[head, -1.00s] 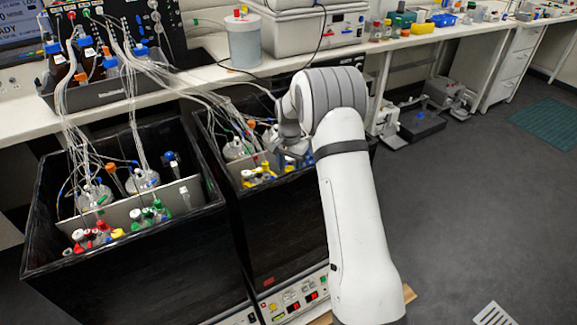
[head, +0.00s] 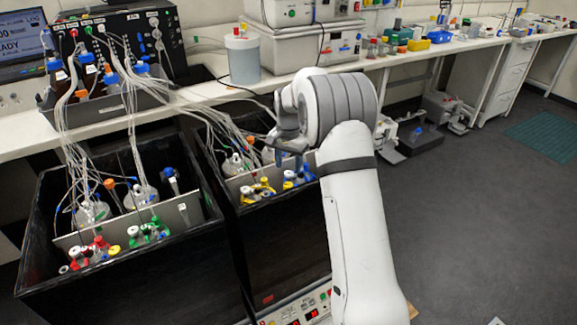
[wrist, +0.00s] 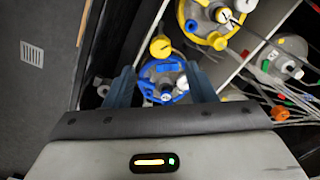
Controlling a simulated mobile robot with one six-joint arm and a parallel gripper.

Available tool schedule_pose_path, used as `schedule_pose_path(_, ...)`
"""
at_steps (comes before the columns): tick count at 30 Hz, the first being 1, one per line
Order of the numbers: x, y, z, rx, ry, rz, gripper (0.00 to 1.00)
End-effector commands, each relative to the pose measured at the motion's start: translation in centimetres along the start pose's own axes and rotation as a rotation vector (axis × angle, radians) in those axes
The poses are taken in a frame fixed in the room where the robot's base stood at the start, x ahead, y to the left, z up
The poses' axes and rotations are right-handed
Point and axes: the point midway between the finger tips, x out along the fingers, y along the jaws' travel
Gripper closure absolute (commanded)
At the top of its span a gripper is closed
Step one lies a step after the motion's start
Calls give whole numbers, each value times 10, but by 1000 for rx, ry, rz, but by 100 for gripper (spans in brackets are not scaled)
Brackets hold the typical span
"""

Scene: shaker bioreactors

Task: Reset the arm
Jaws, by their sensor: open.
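My white arm reaches over the right black shaker box (head: 280,240) in the head view. My gripper (head: 289,142) hangs at its end above that box, partly hidden by the wrist. In the wrist view my gripper (wrist: 160,70) is open, its two dark blue fingers apart. A blue-capped vessel (wrist: 163,82) shows below and between the fingers, and I see no contact with it. A yellow-capped vessel (wrist: 208,22) is beyond, beside a pale divider. Nothing is clearly held.
The left black shaker box (head: 130,275) holds vessels with red and green caps. Clear tubes (head: 130,110) run from the bench bottles into both boxes, close to my wrist. Open floor (head: 480,220) lies right.

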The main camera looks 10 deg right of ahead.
Motion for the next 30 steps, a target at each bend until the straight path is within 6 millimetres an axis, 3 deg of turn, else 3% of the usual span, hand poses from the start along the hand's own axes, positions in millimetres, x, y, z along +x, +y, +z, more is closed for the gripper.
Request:
schedule_pose_path(8, -4, 1, 2, -5, 2, -2, 50)
schedule_pose_path(13, -38, 17, 22, -60, 20, -14, 50)
schedule_pose_path(21, -113, 73, 93, -233, 72, -43, 50)
schedule_pose_path(30, -156, 146, 185, -430, 133, -64, 50)
